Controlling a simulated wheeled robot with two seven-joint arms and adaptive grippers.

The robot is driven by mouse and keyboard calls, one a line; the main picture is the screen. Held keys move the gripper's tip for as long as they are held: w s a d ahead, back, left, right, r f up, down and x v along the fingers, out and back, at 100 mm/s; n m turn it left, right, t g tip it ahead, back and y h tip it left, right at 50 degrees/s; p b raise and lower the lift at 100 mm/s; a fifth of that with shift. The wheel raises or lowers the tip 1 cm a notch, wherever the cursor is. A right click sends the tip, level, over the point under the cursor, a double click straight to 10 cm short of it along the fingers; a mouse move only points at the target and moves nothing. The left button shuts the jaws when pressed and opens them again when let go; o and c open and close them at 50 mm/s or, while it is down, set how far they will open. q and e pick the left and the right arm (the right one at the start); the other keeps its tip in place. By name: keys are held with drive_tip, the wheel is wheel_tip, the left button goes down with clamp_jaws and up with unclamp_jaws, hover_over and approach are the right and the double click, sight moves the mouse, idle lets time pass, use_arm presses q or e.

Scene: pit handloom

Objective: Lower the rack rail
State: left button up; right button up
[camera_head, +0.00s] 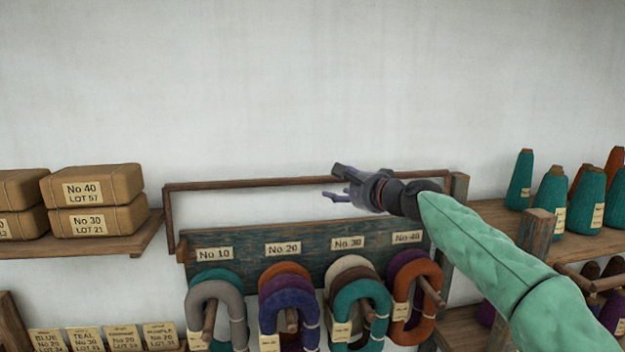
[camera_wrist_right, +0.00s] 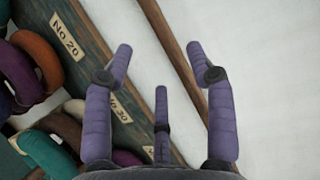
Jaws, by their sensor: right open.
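The rack rail (camera_head: 250,183) is a thin brown wooden bar. It runs across the wall above the blue-green yarn rack board (camera_head: 225,240), with a side arm going down at its left end. My right gripper (camera_head: 335,182) is at the rail, right of its middle. In the right wrist view the rail (camera_wrist_right: 172,50) runs diagonally between the spread purple fingers of my right gripper (camera_wrist_right: 165,62). The gripper is open, and I cannot tell whether any finger touches the rail. My left gripper does not show.
Yarn hanks (camera_head: 290,300) hang on pegs below labels No 10 to No 40. Wrapped parcels (camera_head: 95,190) sit on the left shelf (camera_head: 120,243). Teal cones (camera_head: 549,195) stand on the right shelf, near my right arm. The wall above is clear.

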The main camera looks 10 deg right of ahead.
sight(319, 182)
drive_tip(key=p+x, duration=0.2)
drive_tip(key=x, duration=0.5)
drive_tip(key=shift+w+a+f, duration=0.15)
drive_tip(key=shift+w, duration=0.15)
drive_tip(key=shift+w+a+p, duration=0.25)
drive_tip(key=shift+w+p, duration=0.4)
drive_tip(key=shift+p, duration=0.05)
drive_tip(key=shift+w+a+f, duration=0.2)
drive_tip(key=shift+w+f, duration=0.1)
drive_tip(key=shift+w, duration=0.25)
drive_tip(key=shift+s, duration=0.15)
drive_tip(key=shift+r, duration=0.1)
drive_tip(key=c, duration=0.4)
drive_tip(key=shift+s, duration=0.1)
clamp_jaws()
